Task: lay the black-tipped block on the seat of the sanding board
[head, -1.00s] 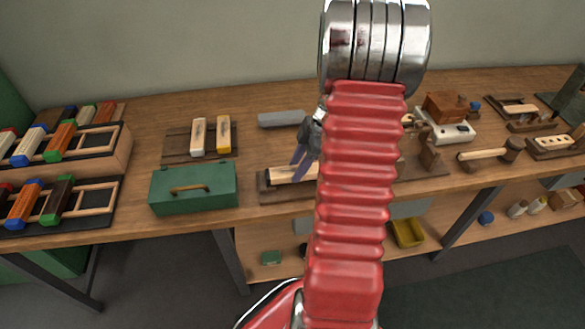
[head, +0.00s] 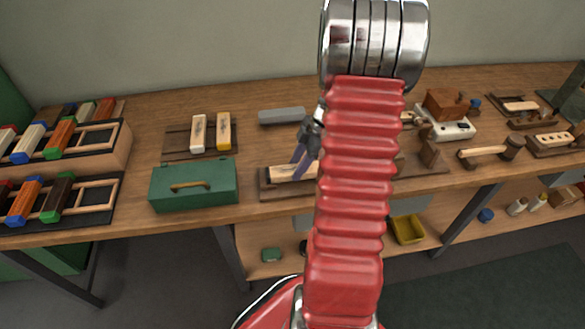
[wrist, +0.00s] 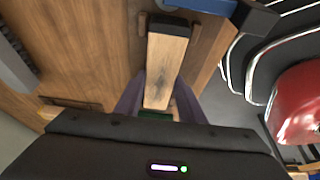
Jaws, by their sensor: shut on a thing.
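My gripper (head: 305,158) is shut on a pale wooden block (head: 291,172) with a black tip at its far end from my gripper. In the wrist view the block (wrist: 166,68) lies between the two fingers (wrist: 160,98), its black tip at the top. In the head view the block is low over, or resting on, a dark wooden board (head: 277,191), seemingly the sanding board. Dark strips (wrist: 142,24) flank the block's tip in the wrist view. I cannot tell whether its underside touches the seat. My arm hides the block's right end in the head view.
A green toolbox (head: 195,187) stands left of the board, and a grey bar (head: 282,116) lies behind it. A board with a white and a yellow block (head: 224,132) lies at the back left. A mallet (head: 490,151) and other tools lie at right.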

